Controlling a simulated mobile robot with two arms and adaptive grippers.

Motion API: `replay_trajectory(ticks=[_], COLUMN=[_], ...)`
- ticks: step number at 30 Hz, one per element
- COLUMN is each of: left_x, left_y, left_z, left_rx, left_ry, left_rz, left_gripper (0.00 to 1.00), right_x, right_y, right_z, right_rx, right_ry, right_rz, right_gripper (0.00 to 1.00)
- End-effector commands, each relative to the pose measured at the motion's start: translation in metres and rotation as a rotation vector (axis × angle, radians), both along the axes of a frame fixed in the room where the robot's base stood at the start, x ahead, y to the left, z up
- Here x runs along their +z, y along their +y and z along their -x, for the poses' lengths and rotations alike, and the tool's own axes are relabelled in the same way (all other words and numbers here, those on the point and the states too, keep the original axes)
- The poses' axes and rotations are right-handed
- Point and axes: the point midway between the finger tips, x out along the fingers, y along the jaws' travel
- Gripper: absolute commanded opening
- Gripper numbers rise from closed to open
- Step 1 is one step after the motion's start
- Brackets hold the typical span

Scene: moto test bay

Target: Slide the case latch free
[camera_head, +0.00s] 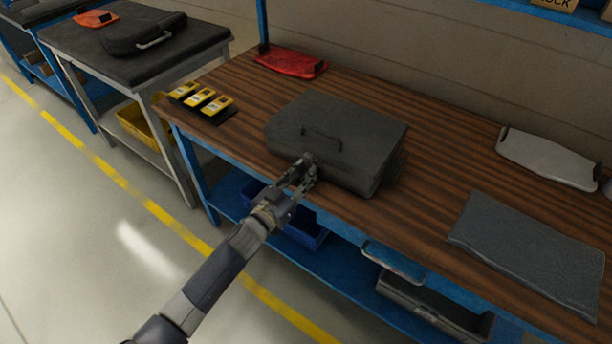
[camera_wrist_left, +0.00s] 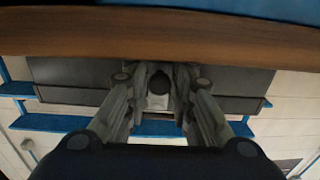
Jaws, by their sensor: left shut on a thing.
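My left gripper (camera_head: 308,170) is at the case's front left side, low by the bench edge. In the left wrist view, the case (camera_wrist_left: 75,75) fills the middle, seen upside down, with the bench edge across the top. There my left gripper (camera_wrist_left: 160,88) is shut on a small dark knob, apparently the case latch (camera_wrist_left: 159,80), with a pale plate just below it in the picture. In the head view the fingers hide the latch. My right gripper is out of view.
On the wooden bench (camera_head: 440,150) stand yellow devices (camera_head: 205,99) at left, a red clipboard-like thing (camera_head: 291,62) behind, a pale one (camera_head: 547,158) and a grey mat (camera_head: 525,250) at right. Bins sit on the blue shelf below.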

Motion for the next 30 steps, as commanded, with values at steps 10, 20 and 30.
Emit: replay_trajectory(ticks=[10,20,30], left_x=[0.0,0.0,-0.001], left_y=[0.021,0.021,0.029], left_z=[-0.014,-0.013,-0.001], left_rx=[0.005,0.004,0.004], left_ry=[0.001,0.0,0.001], left_rz=[-0.003,-0.002,-0.002], left_gripper=[0.0,0.38,0.38], right_x=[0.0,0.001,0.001], right_y=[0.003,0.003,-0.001], right_z=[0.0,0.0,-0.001], right_rx=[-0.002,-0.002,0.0], right_ry=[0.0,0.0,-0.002], right_rz=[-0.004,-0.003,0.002], right_gripper=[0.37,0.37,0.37])
